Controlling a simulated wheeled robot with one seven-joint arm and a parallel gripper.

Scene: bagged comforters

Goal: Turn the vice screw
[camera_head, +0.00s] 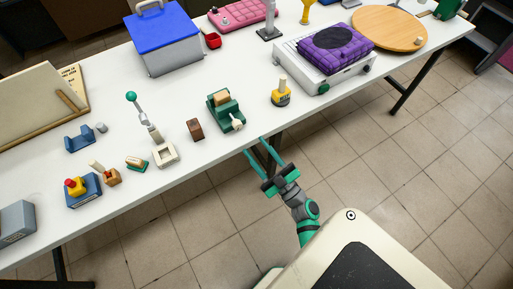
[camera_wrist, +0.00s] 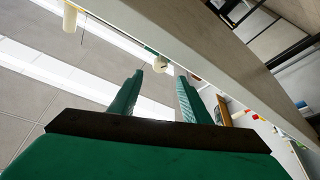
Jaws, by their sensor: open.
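A small green vice (camera_head: 222,106) stands near the front edge of the white table. Its pale screw end with a small knob (camera_head: 237,124) faces that edge. My gripper (camera_head: 256,145) is open and empty, just off the table's front edge, to the right of and in front of the vice, apart from it. In the wrist view, my open green fingers (camera_wrist: 160,77) point toward the table edge. A small pale round piece with some green (camera_wrist: 160,64) shows beyond the fingertips; it looks like the screw end, but I cannot be sure.
A brown block (camera_head: 195,129) stands left of the vice, and a yellow-based piece with a peg (camera_head: 281,94) right of it. A white square base (camera_head: 165,154) and a green-knobbed lever (camera_head: 132,98) are farther left. The tiled floor (camera_head: 350,160) before the table is clear.

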